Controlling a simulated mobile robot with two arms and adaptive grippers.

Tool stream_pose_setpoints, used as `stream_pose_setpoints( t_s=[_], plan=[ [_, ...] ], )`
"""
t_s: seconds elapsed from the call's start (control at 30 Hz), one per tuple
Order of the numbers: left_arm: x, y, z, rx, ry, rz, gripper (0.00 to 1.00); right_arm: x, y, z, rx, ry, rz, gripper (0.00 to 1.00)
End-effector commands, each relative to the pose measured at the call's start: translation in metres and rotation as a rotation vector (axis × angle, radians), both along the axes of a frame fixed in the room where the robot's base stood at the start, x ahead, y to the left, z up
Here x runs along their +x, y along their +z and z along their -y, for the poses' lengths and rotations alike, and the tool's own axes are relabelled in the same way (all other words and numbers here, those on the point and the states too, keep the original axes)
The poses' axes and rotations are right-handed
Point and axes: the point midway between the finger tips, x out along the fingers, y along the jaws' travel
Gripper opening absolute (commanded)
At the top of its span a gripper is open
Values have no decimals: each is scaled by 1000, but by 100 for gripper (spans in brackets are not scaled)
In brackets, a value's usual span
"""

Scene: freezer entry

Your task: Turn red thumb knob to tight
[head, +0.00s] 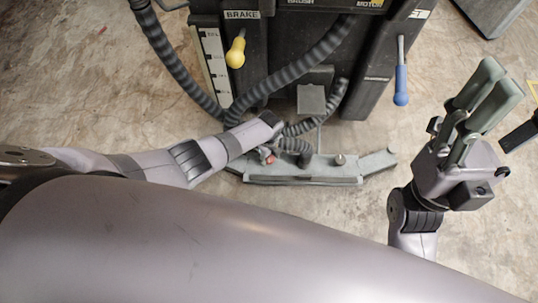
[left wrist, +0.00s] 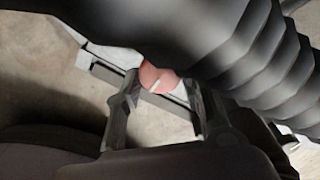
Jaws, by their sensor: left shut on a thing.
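The red thumb knob (head: 269,158) sits on the grey squeegee bar (head: 300,181) at the foot of the machine, partly hidden by my left gripper in the head view. In the left wrist view the round red knob (left wrist: 157,78) shows a pale mark and lies between the two fingertips. My left gripper (left wrist: 164,92) is shut on the knob, its fingers on either side. In the head view the left arm reaches in from the left. My right gripper (head: 500,83) is raised at the right, away from the knob, with nothing visible between its fingers; its opening is unclear.
Ribbed black hoses (head: 300,70) run down the machine close to my left gripper; one large hose (left wrist: 240,60) fills the right of the left wrist view. A yellow brake knob (head: 236,52) and a blue handle (head: 401,85) hang on the machine.

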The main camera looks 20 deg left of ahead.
Motion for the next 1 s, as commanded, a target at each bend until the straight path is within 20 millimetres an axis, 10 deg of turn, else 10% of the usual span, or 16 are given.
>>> stream_pose_setpoints(
  t_s=[0.53, 0.57, 1.0],
  plan=[
    [-1, 0, 1, -2, -29, -2, 8, 0, 0, 0, 0, 0, 0, 56],
    [-1, 0, 1, -2, -29, -2, 36, 0, 0, 0, 0, 0, 0, 56],
    [0, 0, 0, -1, -27, 0, 56, 0, 0, 0, 0, 0, 0, 56]
  ],
)
